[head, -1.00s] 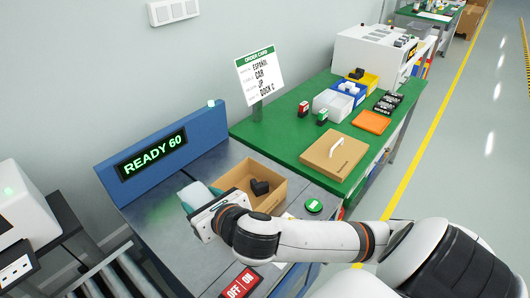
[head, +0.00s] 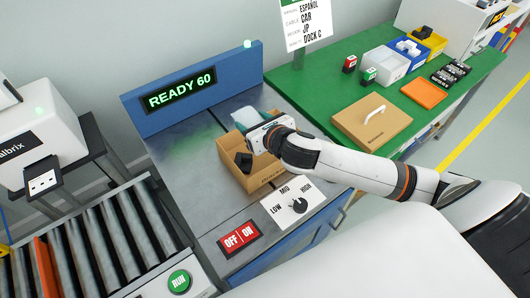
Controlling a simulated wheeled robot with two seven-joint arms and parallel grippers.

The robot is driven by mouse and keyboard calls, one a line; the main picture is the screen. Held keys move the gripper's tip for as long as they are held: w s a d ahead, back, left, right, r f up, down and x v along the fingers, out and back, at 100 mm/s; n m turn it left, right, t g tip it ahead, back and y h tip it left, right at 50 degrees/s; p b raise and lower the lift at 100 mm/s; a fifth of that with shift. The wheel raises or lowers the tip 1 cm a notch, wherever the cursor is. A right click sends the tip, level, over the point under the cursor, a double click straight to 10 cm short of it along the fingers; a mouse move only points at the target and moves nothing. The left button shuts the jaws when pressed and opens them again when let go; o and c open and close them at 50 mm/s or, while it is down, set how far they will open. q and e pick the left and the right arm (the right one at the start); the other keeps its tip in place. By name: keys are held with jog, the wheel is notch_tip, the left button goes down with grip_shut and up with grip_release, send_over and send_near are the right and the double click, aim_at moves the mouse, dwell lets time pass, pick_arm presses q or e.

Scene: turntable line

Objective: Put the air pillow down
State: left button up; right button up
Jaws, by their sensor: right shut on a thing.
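The air pillow (head: 243,118) is a pale, translucent bluish thing, partly hidden behind my right gripper (head: 259,126). My right gripper is shut on it and holds it at the back side of the open cardboard box (head: 270,182). The gripper's body covers part of the box's opening and its right rim. I cannot tell whether the pillow is inside the box or above its rim. A black item (head: 243,161) is in the left part of the box. My left gripper is not in view.
The box stands on a grey metal table before a blue READY 60 display (head: 178,94). A dial panel (head: 296,206) and a red OFF/ON switch (head: 239,238) are in front. A closed carton (head: 371,122) lies on the green table (head: 330,92). A roller conveyor is at lower left.

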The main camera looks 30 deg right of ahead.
jog(key=w+d+f, duration=0.3)
jog(key=w+d, duration=0.1)
jog(key=d, duration=0.1)
notch_tip(320, 180, down, 10)
jog(key=shift+d+y, duration=0.15)
jog(key=shift+y, duration=0.15)
